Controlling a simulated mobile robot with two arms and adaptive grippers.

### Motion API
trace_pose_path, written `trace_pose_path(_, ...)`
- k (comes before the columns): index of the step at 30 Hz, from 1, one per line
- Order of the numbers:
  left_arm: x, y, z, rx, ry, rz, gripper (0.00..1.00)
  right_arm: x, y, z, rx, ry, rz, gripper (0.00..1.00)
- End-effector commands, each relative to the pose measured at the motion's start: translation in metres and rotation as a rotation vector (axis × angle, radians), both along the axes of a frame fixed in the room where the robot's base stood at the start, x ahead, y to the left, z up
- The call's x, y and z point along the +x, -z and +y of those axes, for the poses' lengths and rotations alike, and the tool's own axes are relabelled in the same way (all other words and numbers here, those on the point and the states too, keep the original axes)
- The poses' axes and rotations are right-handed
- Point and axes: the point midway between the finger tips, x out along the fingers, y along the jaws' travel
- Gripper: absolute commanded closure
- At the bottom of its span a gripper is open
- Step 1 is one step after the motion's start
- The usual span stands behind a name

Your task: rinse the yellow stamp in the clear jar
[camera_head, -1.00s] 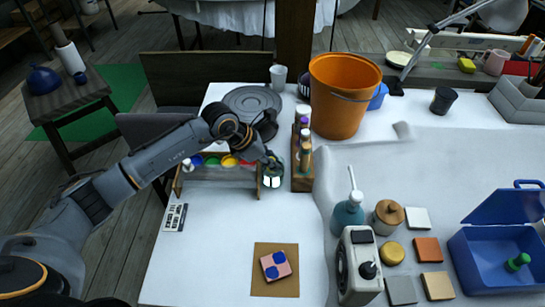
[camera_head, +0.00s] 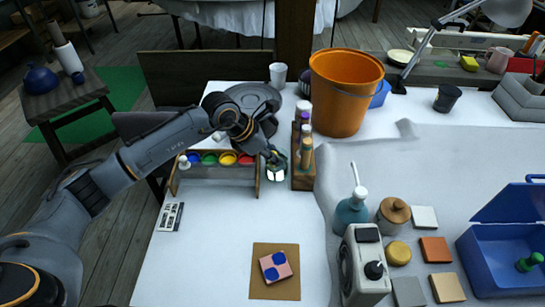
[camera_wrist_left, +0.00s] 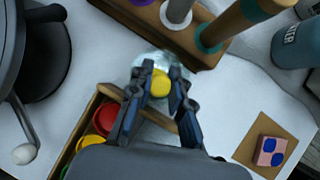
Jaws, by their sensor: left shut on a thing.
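My left gripper (camera_head: 272,156) is shut on the yellow stamp, at the clear jar (camera_head: 276,174). In the left wrist view the fingertips (camera_wrist_left: 160,88) close on the yellow stamp (camera_wrist_left: 160,82), whose round yellow part shows between them. The clear jar's glass (camera_wrist_left: 150,58) shows around and behind the stamp. The stamp is in line with the jar's mouth; how deep its lower end sits is hidden. In the head view the gripper hides the stamp. My right gripper is not in view.
A wooden rack of colour pots (camera_head: 215,172) stands just left of the jar, and a wooden block of upright tools (camera_head: 303,180) just right. An orange bucket (camera_head: 340,95) is behind. A pink tile with blue marks (camera_head: 276,266) lies on a brown board (camera_head: 284,290) in front.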

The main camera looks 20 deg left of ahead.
Motion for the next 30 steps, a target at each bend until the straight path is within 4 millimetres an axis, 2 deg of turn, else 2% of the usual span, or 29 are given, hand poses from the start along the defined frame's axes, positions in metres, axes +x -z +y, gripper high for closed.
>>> trace_pose_path(13, 0.001, -0.004, 0.000, 0.000, 0.001, 0.000, 1.00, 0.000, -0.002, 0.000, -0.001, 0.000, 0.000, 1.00)
trace_pose_path(30, 0.001, -0.060, 0.000, 0.001, 0.001, -0.002, 1.00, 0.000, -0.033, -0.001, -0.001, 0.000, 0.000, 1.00)
